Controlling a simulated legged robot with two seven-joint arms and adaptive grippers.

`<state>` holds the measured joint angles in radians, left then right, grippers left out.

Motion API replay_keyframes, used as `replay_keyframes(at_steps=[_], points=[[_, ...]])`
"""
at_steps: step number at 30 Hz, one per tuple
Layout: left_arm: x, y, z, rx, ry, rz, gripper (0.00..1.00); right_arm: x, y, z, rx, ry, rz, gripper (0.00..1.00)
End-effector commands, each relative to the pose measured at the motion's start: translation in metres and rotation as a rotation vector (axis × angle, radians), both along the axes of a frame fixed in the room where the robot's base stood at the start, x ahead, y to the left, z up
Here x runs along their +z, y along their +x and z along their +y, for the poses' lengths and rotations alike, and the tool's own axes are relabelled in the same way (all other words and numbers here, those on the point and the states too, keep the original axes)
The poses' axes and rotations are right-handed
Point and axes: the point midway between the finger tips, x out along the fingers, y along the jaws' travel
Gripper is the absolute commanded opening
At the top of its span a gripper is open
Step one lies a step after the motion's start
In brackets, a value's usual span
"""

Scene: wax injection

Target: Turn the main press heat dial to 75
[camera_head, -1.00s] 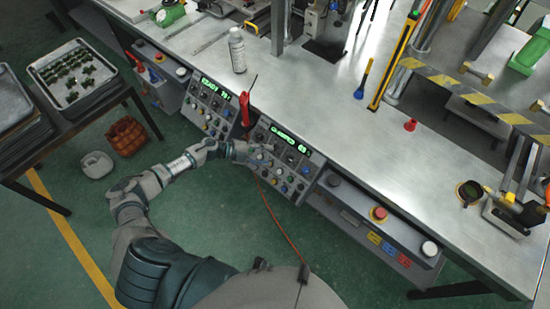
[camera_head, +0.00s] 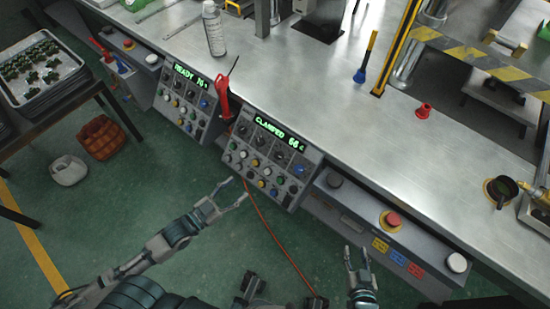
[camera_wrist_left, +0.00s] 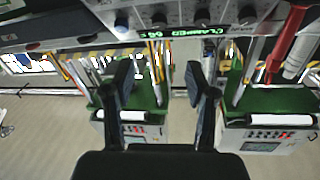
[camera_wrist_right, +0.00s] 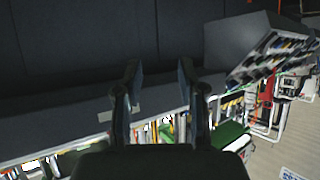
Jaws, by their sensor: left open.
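Two control panels stand at the bench's front edge. The right panel (camera_head: 268,160) shows green text reading "CLAMPED" and a number like 66, above rows of knobs and coloured buttons; a blue knob (camera_head: 299,170) is at its right. The left panel (camera_head: 188,103) shows "READY" and a number like 76. I cannot tell which dial is the main press heat dial. My left gripper (camera_head: 236,192) is open and empty, below and in front of the right panel, apart from it. The left wrist view shows the panel edge upside down. My right gripper (camera_head: 358,257) is open and empty, below the bench front.
A red-handled tool (camera_head: 222,98) stands between the panels, with an orange cable hanging to the floor. A red button (camera_head: 391,220) and a white knob (camera_head: 457,263) sit on the right bench front. A spray bottle (camera_head: 213,30) stands on the bench. A parts tray (camera_head: 83,60) is at left.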

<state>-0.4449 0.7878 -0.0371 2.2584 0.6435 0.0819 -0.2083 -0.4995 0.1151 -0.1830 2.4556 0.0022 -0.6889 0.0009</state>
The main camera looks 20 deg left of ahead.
Motion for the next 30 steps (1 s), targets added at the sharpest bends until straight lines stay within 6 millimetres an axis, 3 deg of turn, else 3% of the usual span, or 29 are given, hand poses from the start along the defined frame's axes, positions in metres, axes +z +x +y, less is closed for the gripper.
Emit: replay_keyframes(at_steps=[18, 24, 30], points=[[-0.001, 0.114, -0.060, 0.000, -0.004, -0.004, 0.56, 0.042, 0.025, 0.015, 0.007, 0.090, -0.325, 0.40], [0.000, 0.137, -0.073, -0.001, -0.003, -0.003, 0.56, 0.054, 0.027, 0.017, 0.008, 0.109, -0.396, 0.40], [0.000, 0.144, -0.077, -0.001, 0.000, -0.003, 0.56, 0.058, 0.028, 0.017, 0.009, 0.116, -0.419, 0.40]])
